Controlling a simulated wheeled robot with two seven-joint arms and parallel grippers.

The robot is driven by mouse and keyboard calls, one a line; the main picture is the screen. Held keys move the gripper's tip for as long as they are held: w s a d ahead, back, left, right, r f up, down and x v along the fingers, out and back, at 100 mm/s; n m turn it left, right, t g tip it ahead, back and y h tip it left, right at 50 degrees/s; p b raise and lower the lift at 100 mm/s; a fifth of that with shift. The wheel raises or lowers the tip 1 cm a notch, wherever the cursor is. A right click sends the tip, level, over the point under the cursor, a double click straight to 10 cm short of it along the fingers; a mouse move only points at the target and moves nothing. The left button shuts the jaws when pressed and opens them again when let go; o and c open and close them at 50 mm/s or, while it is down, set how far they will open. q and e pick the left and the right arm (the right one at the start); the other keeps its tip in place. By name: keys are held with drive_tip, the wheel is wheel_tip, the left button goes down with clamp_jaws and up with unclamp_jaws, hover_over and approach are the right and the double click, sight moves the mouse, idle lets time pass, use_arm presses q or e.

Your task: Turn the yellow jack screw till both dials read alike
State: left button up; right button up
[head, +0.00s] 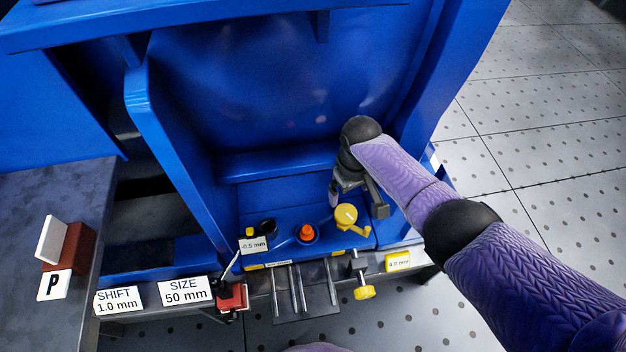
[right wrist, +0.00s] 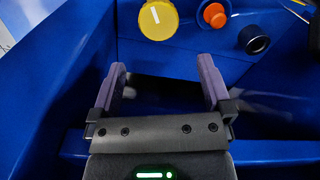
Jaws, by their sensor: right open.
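A yellow knob (head: 364,292) sits on the end of a short screw at the front rail, and looks like the jack screw. A readout tag (head: 254,245) shows "-0.5 mm" and another tag (head: 398,261) shows "0.0 mm". A round yellow cap with a white mark (head: 346,214) and a side arm stands on the blue base; it also shows in the right wrist view (right wrist: 158,20). My right gripper (head: 357,198) is open and empty, above and behind this cap; its spread fingers show in the right wrist view (right wrist: 162,78). My left gripper is out of view.
An orange button (head: 307,232) and a black knob (head: 267,227) are left of the yellow cap. A red block (head: 232,297) with a lever is at the rail. Signs read "SHIFT 1.0 mm" (head: 117,301) and "SIZE 50 mm" (head: 186,291). Blue walls (head: 180,150) flank the gripper.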

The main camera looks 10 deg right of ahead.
sight(345, 212)
wheel_tip(345, 212, down, 10)
drive_tip(key=b, duration=0.7)
drive_tip(key=shift+w, duration=0.1)
drive_tip(key=shift+r, duration=0.25)
drive_tip(key=c, duration=1.1)
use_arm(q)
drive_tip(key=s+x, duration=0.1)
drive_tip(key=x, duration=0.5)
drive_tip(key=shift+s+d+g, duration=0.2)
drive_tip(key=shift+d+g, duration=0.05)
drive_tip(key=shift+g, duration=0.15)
use_arm(e)
drive_tip(key=shift+o, duration=0.2)
